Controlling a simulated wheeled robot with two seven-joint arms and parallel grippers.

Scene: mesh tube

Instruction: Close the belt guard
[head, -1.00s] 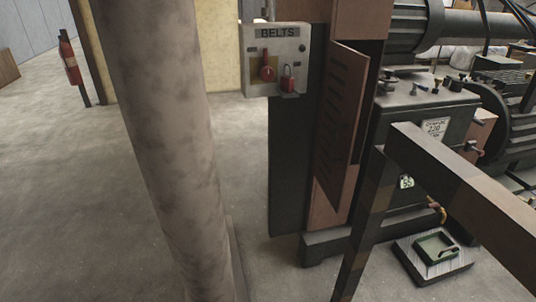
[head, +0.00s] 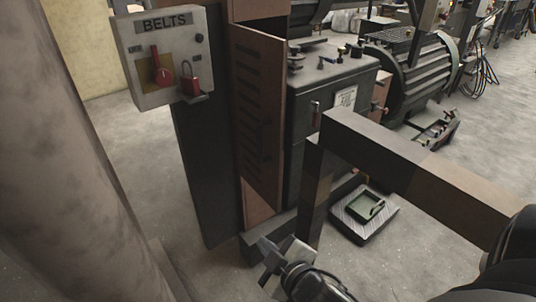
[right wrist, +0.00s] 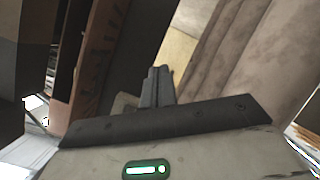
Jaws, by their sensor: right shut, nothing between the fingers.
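The belt guard (head: 260,125) is a brown hinged panel with louvre slots, on the front of a dark machine cabinet. It stands open, swung out at an angle. In the right wrist view a brown slotted panel, seemingly the guard (right wrist: 97,60), runs steeply along the left side. My right gripper (head: 270,254) is low in the head view, below the guard's bottom edge and apart from it as far as I can see. Its fingers are together and empty, as the right wrist view (right wrist: 155,84) shows. My left gripper is not in view.
A grey BELTS box (head: 167,60) with a red switch and red padlock is left of the guard. A thick round column (head: 60,170) fills the left. A square metal rail (head: 400,160) crosses on the right.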

